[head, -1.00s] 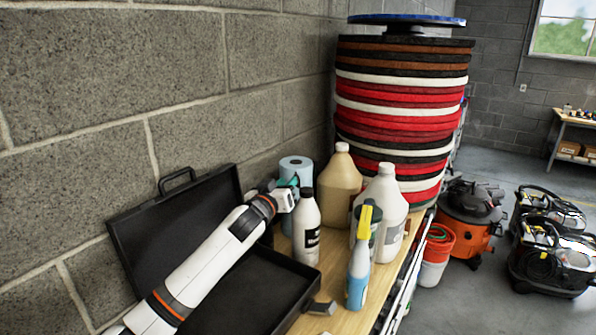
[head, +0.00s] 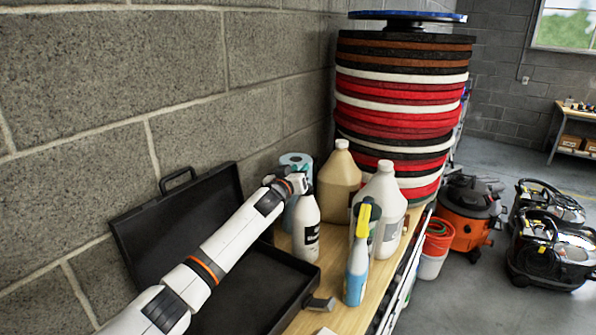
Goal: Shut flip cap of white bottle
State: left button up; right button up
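The white bottle (head: 305,232) with a dark label stands upright on the wooden shelf in the head view, beside the open black case. My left arm reaches in from the lower left. Its gripper (head: 301,184) is at the top of this bottle and hides the cap, so I cannot tell whether the flip cap is open or shut. Whether the gripper touches the cap is unclear. The fingers are too small and covered to show whether they are open. My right gripper is not in view.
A tan jug (head: 339,186), a white jug (head: 384,208) and a yellow-topped spray bottle (head: 357,262) stand close on the right. A blue paper roll (head: 296,162) is behind. The open black case (head: 262,290) lies under my arm. A tall pad stack (head: 398,110) rises behind.

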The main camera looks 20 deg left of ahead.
pick_arm(q)
jog(key=c, duration=0.5)
grip_shut()
jog(key=m, duration=0.2)
jog(key=d+m, duration=0.1)
jog(key=m, duration=0.1)
jog(key=shift+d+r, duration=0.1)
jog(key=shift+d, duration=0.1)
jog(key=shift+d+m, duration=0.25)
jog(key=shift+m, duration=0.45)
jog(key=shift+d+m, duration=0.2)
jog(key=shift+m, duration=0.5)
jog(key=o, duration=0.5)
grip_release()
jog(key=shift+s, duration=0.1)
